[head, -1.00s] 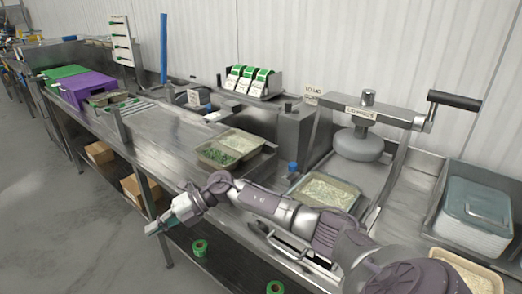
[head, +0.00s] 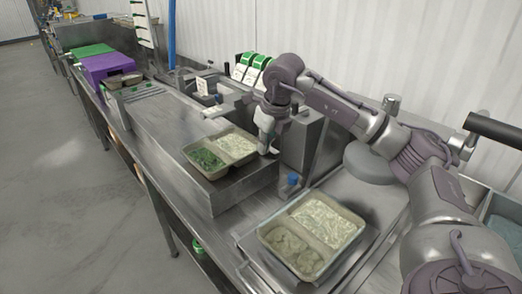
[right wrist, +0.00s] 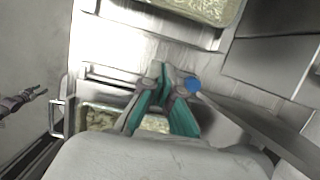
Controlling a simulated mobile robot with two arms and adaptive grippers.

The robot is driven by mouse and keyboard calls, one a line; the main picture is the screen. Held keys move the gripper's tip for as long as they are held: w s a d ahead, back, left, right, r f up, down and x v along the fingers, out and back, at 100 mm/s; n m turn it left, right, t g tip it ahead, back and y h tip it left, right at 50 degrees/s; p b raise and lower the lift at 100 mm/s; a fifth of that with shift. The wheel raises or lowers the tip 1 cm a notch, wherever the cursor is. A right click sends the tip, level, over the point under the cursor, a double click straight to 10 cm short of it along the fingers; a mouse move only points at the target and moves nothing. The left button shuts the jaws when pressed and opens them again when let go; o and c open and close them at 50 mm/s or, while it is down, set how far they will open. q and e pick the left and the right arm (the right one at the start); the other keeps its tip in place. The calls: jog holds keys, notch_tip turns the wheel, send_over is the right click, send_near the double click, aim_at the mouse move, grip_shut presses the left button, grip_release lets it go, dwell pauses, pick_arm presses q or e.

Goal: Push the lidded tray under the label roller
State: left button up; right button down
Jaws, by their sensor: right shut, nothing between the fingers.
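A two-compartment tray (head: 352,256) with pale contents, looking cloudy as if under a clear lid, sits on the metal plate at the front right. It also shows partly behind my gripper in the right wrist view (right wrist: 98,120). My right gripper (head: 267,147) is shut and empty, beside the right rear of another tray, left of and behind the cloudy one. Its teal fingers meet in the right wrist view (right wrist: 161,80). My left gripper (right wrist: 38,93) shows small at the left there, its fingers apart. I cannot clearly make out the label roller.
An open tray (head: 215,174) of green food and rice stands on a raised metal block (head: 217,200). A blue knob (head: 293,180) lies between the trays. Green-white label rolls (head: 250,69) stand behind. A purple crate (head: 106,67) is far left.

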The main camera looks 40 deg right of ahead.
jog(key=w+f+p, duration=0.1)
jog(key=w+f, duration=0.1)
jog(key=w+f+p, duration=0.1)
jog(key=f, duration=0.2)
jog(key=w+a+f+p, duration=0.1)
jog(key=w+f, duration=0.1)
jog(key=f, duration=0.1)
jog(key=shift+w+f+p, duration=0.2)
jog(key=shift+w+p, duration=0.15)
jog(key=shift+w+a+f, duration=0.1)
jog(key=shift+w+a, duration=0.05)
jog(key=shift+w, duration=0.3)
pick_arm(q)
jog(key=r, duration=0.4)
jog(key=shift+a, duration=0.25)
jog(key=shift+f, duration=0.1)
pick_arm(e)
jog(key=shift+w, duration=0.1)
